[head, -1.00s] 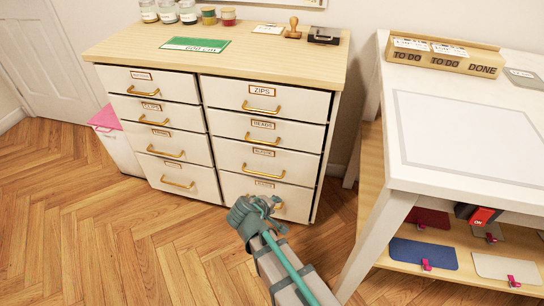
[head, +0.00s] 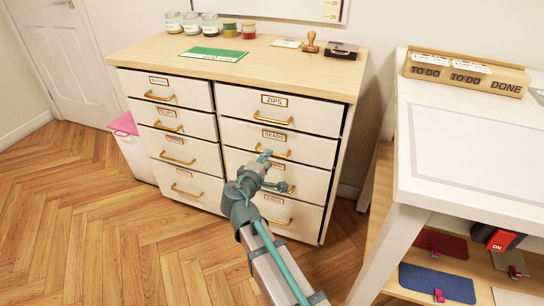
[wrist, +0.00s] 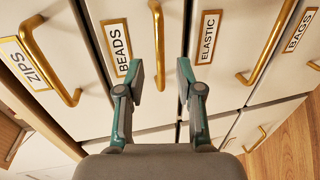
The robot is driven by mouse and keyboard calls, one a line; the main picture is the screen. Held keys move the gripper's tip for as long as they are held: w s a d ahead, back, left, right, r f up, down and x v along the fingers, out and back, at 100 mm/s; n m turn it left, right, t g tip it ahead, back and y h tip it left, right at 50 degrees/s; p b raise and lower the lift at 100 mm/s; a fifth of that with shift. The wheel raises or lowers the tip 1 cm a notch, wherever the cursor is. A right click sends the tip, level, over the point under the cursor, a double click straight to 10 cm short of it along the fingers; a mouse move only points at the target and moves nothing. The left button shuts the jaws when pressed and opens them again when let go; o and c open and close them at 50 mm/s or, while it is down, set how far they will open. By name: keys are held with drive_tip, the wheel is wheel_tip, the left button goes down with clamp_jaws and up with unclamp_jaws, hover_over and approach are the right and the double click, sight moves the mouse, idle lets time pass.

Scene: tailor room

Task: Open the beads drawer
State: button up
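The beads drawer (head: 313,149) is second from the top in the cabinet's right column and looks shut. Its front carries a BEADS label (wrist: 121,47) and a gold bar handle (wrist: 157,38). My gripper (head: 266,156) is in front of this drawer in the head view and hides part of the handle. In the wrist view, my gripper (wrist: 161,73) is open, with one finger on each side of the handle's near end. I cannot tell whether the fingers reach past the bar. Nothing is held.
The zips drawer (head: 312,115) is above and the elastic drawer (wrist: 225,70) below, both shut with similar handles. Jars, a green card (head: 213,54) and a stamp (head: 309,43) stand on the cabinet top. A white table (head: 400,170) stands at the right.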

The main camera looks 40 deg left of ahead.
drive_tip(key=shift+b+x, duration=0.45)
drive_tip(key=shift+x, duration=2.05)
clamp_jaws()
